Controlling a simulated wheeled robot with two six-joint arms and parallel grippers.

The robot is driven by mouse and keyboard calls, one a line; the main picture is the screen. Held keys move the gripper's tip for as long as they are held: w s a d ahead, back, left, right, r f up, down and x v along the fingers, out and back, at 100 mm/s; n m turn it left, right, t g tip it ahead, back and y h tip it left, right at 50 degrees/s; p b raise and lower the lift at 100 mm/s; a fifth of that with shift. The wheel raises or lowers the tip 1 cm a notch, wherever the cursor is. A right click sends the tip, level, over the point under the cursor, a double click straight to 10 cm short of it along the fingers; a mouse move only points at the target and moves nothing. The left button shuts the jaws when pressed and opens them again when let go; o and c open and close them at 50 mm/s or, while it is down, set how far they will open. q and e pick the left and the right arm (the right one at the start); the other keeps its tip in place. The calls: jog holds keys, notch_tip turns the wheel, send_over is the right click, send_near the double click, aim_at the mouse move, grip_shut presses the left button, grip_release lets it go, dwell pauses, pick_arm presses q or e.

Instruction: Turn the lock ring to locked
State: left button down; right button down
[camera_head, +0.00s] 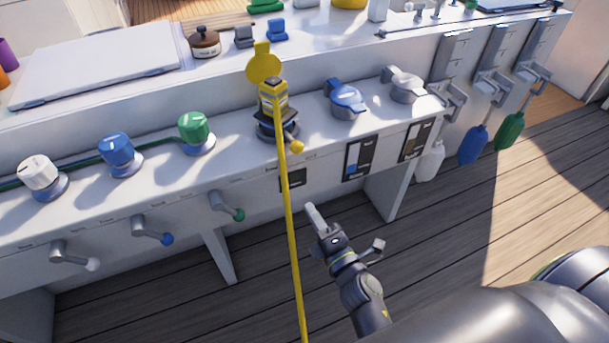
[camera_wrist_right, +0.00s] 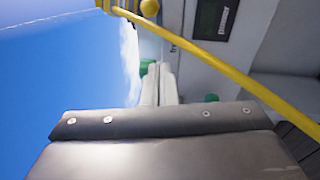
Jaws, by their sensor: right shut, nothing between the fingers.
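A dark lock ring (camera_head: 272,131) sits around the base of a yellow-and-grey plug (camera_head: 272,95) on the console's top. A lever with a yellow ball (camera_head: 297,147) sticks out from it toward the front right. The yellow ball also shows at the top of the right wrist view (camera_wrist_right: 149,7). A yellow cable (camera_head: 287,200) hangs from the plug down past the console's front. My right gripper (camera_head: 314,214) is shut and empty, below and right of the yellow ball and apart from it. Its closed fingers (camera_wrist_right: 160,85) show in the wrist view. My left gripper is not in view.
A dark label (camera_head: 292,180) is on the console front below the ring. Blue (camera_head: 347,97) and white (camera_head: 405,85) capped sockets stand to the right. White, blue and green knobs (camera_head: 192,127) stand to the left. The yellow cable passes close left of my right gripper.

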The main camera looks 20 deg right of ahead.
send_near(289, 138)
jog(key=shift+w+a, duration=0.85)
jog(key=shift+w, duration=0.2)
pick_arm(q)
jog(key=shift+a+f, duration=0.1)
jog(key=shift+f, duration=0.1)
pick_arm(e)
jog(key=shift+f, duration=0.25)
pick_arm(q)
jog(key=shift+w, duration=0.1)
